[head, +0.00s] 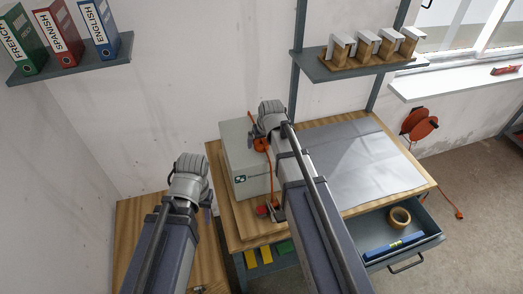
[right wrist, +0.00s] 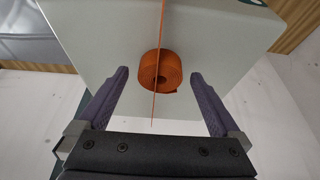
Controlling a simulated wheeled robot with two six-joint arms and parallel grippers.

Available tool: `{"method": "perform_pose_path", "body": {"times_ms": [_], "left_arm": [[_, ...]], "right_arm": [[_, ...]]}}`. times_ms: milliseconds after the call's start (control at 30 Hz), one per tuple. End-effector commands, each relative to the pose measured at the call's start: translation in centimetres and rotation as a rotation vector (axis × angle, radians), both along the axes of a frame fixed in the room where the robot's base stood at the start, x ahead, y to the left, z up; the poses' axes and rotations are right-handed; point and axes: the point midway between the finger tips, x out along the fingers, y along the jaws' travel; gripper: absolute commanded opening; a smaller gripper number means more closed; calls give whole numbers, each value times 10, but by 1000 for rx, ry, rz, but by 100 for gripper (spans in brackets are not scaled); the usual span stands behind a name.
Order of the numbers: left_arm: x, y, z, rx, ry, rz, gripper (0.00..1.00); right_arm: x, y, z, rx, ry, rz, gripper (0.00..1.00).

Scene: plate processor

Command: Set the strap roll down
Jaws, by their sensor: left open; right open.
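The orange strap roll (right wrist: 158,72) is at the pale grey box (right wrist: 100,40), between my right gripper's spread fingers with a gap on each side. A thin orange strap runs in a straight line over the box and past the roll. In the head view the roll (head: 261,145) shows on top of the box (head: 247,180), partly hidden by my right arm. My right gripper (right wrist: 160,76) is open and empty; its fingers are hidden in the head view. My left gripper (head: 204,212) is open over the lower left wooden surface, mostly hidden behind its wrist.
The box stands at the left of a wooden bench (head: 430,187) with a grey mat (head: 375,160). An open drawer (head: 425,228) holds a tan tape roll (head: 399,217) and a blue level (head: 393,246). A shelf (head: 330,68) hangs above the bench.

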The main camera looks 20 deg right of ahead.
Motion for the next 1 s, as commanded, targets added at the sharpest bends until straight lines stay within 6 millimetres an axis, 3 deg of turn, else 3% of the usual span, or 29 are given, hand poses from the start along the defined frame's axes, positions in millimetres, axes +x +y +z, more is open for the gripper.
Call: {"method": "perform_pose_path", "body": {"times_ms": [33, 300, 1000], "left_arm": [[0, 0, -8, 0, 0, -1, 43], [0, 0, -6, 1, 0, -2, 43], [0, 0, -6, 0, 0, -2, 43]], "right_arm": [[2, 0, -8, 0, 0, 0, 100], [3, 0, -6, 0, 0, 0, 100], [3, 0, -6, 0, 0, 0, 21]]}}
